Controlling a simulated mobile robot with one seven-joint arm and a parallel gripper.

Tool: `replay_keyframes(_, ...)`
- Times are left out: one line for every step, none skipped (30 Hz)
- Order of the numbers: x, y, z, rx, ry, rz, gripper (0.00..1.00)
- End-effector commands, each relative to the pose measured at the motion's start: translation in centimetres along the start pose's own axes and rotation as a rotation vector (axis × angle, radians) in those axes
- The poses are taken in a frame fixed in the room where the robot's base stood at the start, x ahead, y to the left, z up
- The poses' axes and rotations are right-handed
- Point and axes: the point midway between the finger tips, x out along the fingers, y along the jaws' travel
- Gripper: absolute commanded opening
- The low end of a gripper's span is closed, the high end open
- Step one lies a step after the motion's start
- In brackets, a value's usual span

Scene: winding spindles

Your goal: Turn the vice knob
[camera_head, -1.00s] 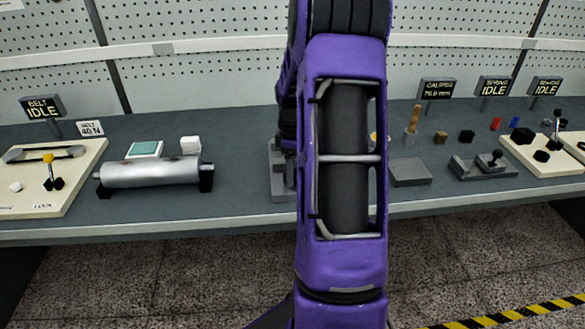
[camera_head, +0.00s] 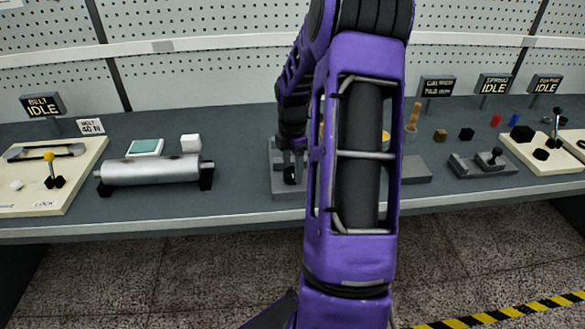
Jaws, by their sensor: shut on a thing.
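A grey metal fixture (camera_head: 289,194), which looks like the vice, stands at the middle of the bench's front edge. My purple and black arm hides much of it. A small black round knob (camera_head: 290,176) shows at its front, low between the fingers of my gripper (camera_head: 290,169). My gripper points down and is shut on this knob. The exact contact of the fingers is small and partly hidden by my forearm.
Left on the bench (camera_head: 240,210) are a silver cylinder (camera_head: 150,171) on black supports and a cream belt board (camera_head: 75,180). Right are a grey block with a black lever (camera_head: 483,164), small coloured blocks and another cream board (camera_head: 545,155). Bench between cylinder and fixture is clear.

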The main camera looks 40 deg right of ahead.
Motion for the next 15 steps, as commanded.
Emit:
replay_keyframes(-0.12,0.09,0.09,-0.010,-0.002,0.003,0.08)
replay_keyframes(-0.12,0.08,0.09,-0.016,-0.002,0.003,0.08)
replay_keyframes(-0.12,0.08,0.10,-0.023,-0.002,0.003,0.08)
replay_keyframes(-0.12,0.08,0.10,-0.028,-0.002,0.003,0.08)
replay_keyframes(-0.12,0.08,0.11,-0.031,-0.002,0.003,0.08)
replay_keyframes(-0.12,0.08,0.11,-0.035,-0.002,0.003,0.08)
replay_keyframes(-0.12,0.08,0.11,-0.037,-0.002,0.003,0.08)
replay_keyframes(-0.12,0.08,0.11,-0.038,-0.002,0.003,0.08)
replay_keyframes(-0.12,0.08,0.11,-0.040,-0.002,0.003,0.08)
replay_keyframes(-0.12,0.08,0.11,-0.040,-0.002,0.003,0.08)
replay_keyframes(-0.12,0.08,0.11,-0.040,-0.002,0.003,0.08)
replay_keyframes(-0.12,0.08,0.11,-0.041,-0.002,0.003,0.08)
replay_keyframes(-0.12,0.08,0.11,-0.041,-0.003,0.003,0.08)
replay_keyframes(-0.12,0.08,0.11,-0.041,-0.003,0.003,0.08)
replay_keyframes(-0.12,0.08,0.11,-0.041,-0.003,0.003,0.08)
